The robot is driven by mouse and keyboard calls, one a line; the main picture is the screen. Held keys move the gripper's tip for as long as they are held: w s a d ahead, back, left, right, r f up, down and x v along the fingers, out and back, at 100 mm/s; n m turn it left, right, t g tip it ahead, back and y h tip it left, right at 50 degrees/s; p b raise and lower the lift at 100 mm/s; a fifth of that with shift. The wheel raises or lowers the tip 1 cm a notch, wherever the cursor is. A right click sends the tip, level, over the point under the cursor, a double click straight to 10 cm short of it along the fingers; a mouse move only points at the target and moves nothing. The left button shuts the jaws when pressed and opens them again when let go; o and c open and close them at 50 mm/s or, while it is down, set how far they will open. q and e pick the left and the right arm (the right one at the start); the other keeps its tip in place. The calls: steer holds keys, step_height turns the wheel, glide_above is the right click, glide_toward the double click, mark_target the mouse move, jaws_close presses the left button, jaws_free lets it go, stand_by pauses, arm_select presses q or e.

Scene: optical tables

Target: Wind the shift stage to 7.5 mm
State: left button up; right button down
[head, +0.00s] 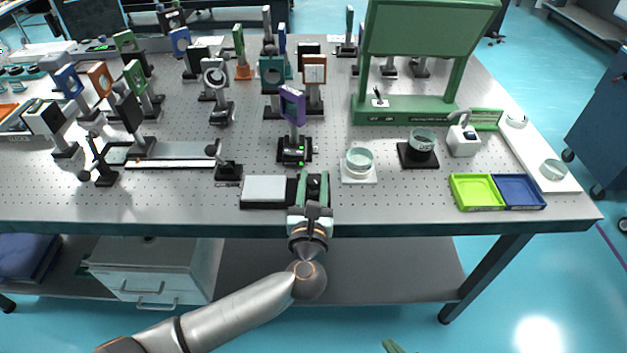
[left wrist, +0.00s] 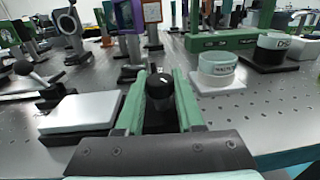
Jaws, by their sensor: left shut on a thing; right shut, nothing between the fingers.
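My left gripper (head: 313,184) reaches in over the front edge of the table, its green fingers pointing away from me. In the left wrist view its two fingers (left wrist: 158,98) stand on either side of a black round knob (left wrist: 160,88), shut on it. The stage (head: 294,152) stands just behind, a black base with small green lights, carrying a purple-framed optic (head: 292,106). Its reading is too small to make out. Only a green tip of my right gripper (head: 394,346) shows at the bottom edge, away from the table.
A pale flat plate on a black base (head: 265,189) lies just left of my left gripper. A white holder with a glass dish (head: 359,166) stands to the right. Green and blue trays (head: 519,191) lie further right. Several mounted optics crowd the table behind.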

arm_select(q)
jaws_close()
steer(key=shift+m+h+p, duration=0.35)
steer(key=shift+m+h, duration=0.05)
steer(key=shift+h, duration=0.3)
steer(key=m+g+h+p, duration=0.1)
steer(key=m+h, duration=0.1)
steer(key=h, duration=0.1)
steer(key=m+g+h+p, duration=0.1)
steer(key=m+h, duration=0.1)
steer(key=shift+a+h, duration=0.1)
steer(key=shift+h, duration=0.3)
steer(key=m+g+h, duration=0.2)
steer(key=h, duration=0.1)
steer(key=shift+f, duration=0.1)
steer(key=shift+m+g+h+b, duration=0.55)
steer(key=shift+m+g+h, duration=0.65)
steer(key=o, duration=0.7)
jaws_free()
